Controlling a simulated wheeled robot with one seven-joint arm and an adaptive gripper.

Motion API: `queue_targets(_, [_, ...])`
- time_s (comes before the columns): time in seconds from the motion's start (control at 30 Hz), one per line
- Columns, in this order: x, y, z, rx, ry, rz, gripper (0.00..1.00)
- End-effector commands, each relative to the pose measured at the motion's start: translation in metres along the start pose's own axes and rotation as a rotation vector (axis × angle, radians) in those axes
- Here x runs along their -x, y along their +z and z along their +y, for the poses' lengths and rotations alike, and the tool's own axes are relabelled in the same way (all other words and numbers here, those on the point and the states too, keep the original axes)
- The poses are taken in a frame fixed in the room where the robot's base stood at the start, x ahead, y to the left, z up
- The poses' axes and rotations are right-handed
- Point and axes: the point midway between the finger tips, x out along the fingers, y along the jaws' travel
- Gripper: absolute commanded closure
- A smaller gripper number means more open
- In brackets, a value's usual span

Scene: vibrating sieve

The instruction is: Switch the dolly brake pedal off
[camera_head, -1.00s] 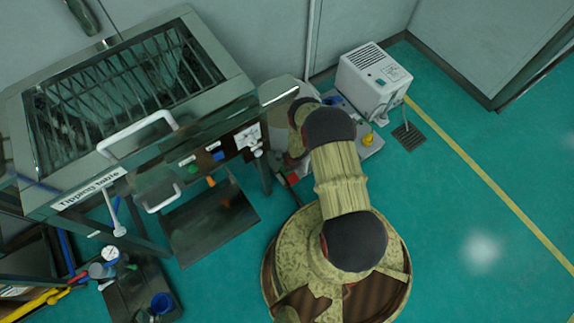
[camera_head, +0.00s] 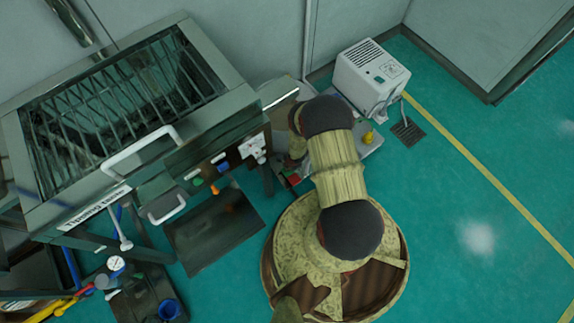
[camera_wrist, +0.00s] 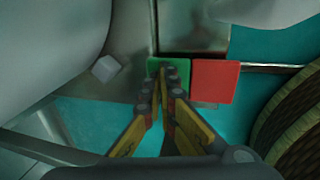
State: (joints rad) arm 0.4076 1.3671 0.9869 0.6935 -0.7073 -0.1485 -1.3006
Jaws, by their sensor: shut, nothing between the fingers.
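The dolly's foot pedals show in the wrist view as a green pad (camera_wrist: 182,70) and, beside it on the right, a red pad (camera_wrist: 216,80). My gripper (camera_wrist: 162,72) is shut and empty, its fingertips over the green pad and covering part of it. I cannot tell whether they touch it. In the head view the red pad (camera_head: 293,179) shows small, left of my arm. My gripper is hidden behind my arm there.
The tipping table (camera_head: 100,208) with its grille and handles stands at the left. A white machine (camera_head: 371,78) stands at the back by the wall. Green floor at the right is clear. A metal post (camera_wrist: 190,25) rises behind the pads in the wrist view.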

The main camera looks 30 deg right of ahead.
Motion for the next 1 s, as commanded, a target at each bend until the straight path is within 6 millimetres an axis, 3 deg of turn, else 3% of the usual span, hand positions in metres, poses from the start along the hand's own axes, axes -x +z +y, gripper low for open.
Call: queue_targets(1.0, [0.006, -0.001, -0.016, 0.000, -0.001, 0.001, 1.00])
